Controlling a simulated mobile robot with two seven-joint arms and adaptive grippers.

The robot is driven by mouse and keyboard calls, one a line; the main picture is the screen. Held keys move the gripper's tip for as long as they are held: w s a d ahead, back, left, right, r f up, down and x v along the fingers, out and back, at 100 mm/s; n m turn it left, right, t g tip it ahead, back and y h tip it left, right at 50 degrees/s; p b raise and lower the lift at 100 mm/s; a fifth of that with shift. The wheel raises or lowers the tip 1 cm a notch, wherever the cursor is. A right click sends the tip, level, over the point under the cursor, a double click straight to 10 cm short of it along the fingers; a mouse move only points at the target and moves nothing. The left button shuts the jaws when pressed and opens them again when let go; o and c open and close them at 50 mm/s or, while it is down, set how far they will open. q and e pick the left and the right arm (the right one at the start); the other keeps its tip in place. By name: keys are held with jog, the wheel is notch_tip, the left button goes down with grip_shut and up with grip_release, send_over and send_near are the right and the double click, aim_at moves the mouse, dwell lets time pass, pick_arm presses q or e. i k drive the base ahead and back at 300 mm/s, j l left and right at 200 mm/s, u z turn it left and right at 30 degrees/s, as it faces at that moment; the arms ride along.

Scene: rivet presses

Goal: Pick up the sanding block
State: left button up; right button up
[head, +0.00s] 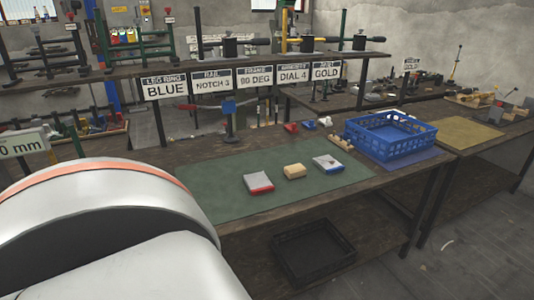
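A tan block with rounded edges (294,171), which looks most like a sanding block, lies on the green mat (220,178) on the workbench. To its left lies a grey-white block with a red lower edge (258,184). To its right lies a white block with a blue lower edge (328,164). The three lie apart in a slanting row. Neither of my grippers shows in the head view. A large white rounded part of my own body with an orange band fills the lower left and hides the bench there.
A blue crate (392,150) stands right of the mat. Small red (291,127) and blue (309,125) objects lie behind the mat. A raised shelf with hanging signs (212,82) runs along the back. A dark crate (313,251) sits below the bench. The mat's left part is clear.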

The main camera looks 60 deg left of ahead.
aim_at(296, 171)
jog(key=u, duration=1.55)
